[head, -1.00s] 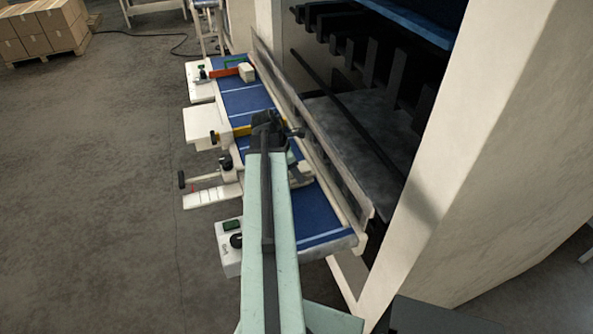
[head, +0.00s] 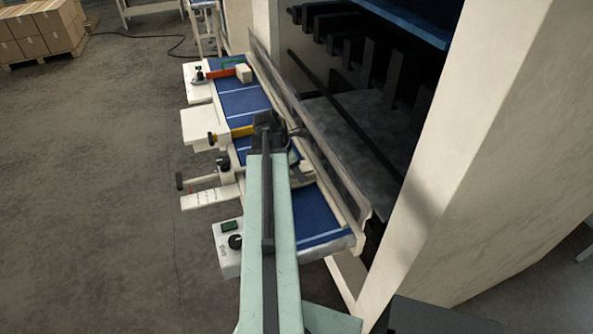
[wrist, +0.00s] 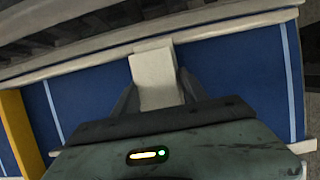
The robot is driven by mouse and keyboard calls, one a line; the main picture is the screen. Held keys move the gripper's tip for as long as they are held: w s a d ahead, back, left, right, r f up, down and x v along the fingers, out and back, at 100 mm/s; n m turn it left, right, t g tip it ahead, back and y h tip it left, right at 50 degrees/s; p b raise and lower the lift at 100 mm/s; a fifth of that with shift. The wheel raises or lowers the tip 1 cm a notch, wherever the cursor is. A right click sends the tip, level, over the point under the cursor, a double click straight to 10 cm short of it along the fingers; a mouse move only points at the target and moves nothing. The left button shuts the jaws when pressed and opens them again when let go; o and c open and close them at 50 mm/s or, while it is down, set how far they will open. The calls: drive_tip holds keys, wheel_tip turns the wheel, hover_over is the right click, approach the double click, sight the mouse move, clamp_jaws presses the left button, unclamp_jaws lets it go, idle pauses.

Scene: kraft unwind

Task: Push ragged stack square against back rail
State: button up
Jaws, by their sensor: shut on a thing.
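My gripper (wrist: 155,100) is shut on a cream block in the wrist view, with one dark finger on each side. The cream block (wrist: 154,68) lies over the blue bed (wrist: 235,70), and its far end meets the pale back rail (wrist: 100,60). I cannot see whether it presses on the rail. In the head view the rail (head: 320,150) runs along the right side of the blue bed (head: 315,212). My arm hides most of the gripper there. I cannot make out a ragged stack in either view.
A yellow bar (head: 240,131) crosses the bed beyond my arm, and an orange bar (head: 222,73) lies farther off. A control box (head: 230,245) stands at the near left. The tall cream machine frame (head: 480,150) bounds the right. The left floor is open.

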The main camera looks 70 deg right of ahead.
drive_tip(key=shift+s+d, duration=0.3)
drive_tip(key=shift+s, duration=0.05)
idle(1.4)
drive_tip(key=shift+w+a+f, duration=0.1)
drive_tip(key=shift+w+a, duration=0.05)
drive_tip(key=shift+w, duration=0.05)
idle(0.4)
drive_tip(key=o, duration=1.6)
drive_tip(key=p+v, duration=0.7)
drive_tip(key=v, duration=0.1)
drive_tip(key=shift+s+f, duration=0.1)
